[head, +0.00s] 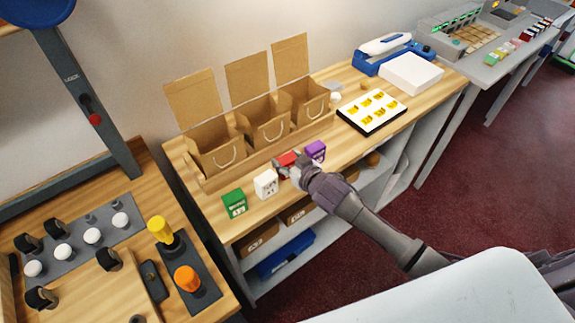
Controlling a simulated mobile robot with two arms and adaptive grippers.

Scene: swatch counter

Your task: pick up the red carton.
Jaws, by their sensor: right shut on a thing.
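The red carton (286,158) is a small box near the front edge of the wooden counter. My right gripper (288,168) is shut on it, and its fingers hide part of the carton. I cannot tell whether the carton touches the counter or is just above it. My right arm reaches in from the lower right. My left gripper does not show.
A white carton (265,184) and a green carton (234,203) stand left of the red one, a purple carton (316,151) close on its right. Open brown bags (217,151) stand behind. A white tray with yellow pieces (347,110) lies to the right.

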